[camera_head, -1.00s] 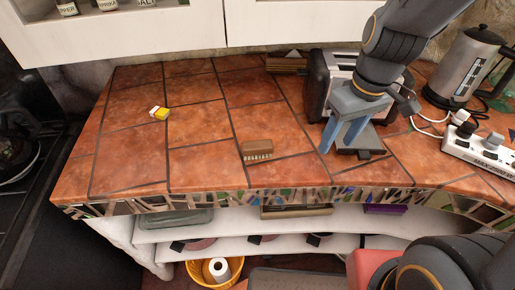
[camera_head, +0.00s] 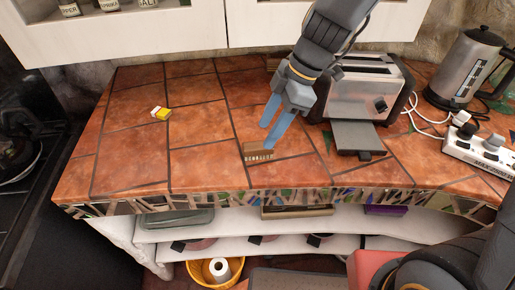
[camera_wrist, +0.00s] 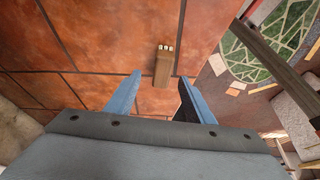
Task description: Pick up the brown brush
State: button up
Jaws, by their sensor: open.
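The brown brush (camera_head: 257,152) lies on the tiled counter near its front edge, its pale bristles facing the front. In the wrist view the brush (camera_wrist: 163,68) shows beyond the fingertips, a little to the right of the middle between them. My gripper (camera_head: 268,132) is open and empty, pointing down above and just behind the brush, slightly to its right. Its blue fingers also show in the wrist view (camera_wrist: 160,78), apart from each other, and I see no contact with the brush.
A toaster (camera_head: 360,90) stands right of my gripper, with a grey tray (camera_head: 357,138) in front. A kettle (camera_head: 466,68) and a power strip (camera_head: 480,148) are farther right.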

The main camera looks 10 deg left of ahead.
aim_at(258, 144)
jog(key=x, duration=0.1)
jog(key=p+x, duration=0.1)
jog(key=x, duration=0.1)
jog(key=p+x, duration=0.1)
jog(key=x, duration=0.1)
jog(key=shift+s+a, duration=0.2)
jog(key=shift+s, duration=0.15)
jog(key=shift+a+f, duration=0.2)
jog(key=shift+f, duration=0.3)
grip_shut()
jog(key=shift+r, duration=0.15)
notch_tip(258, 144, up, 10)
jog(key=shift+f+b, duration=0.1)
jog(key=shift+b, duration=0.75)
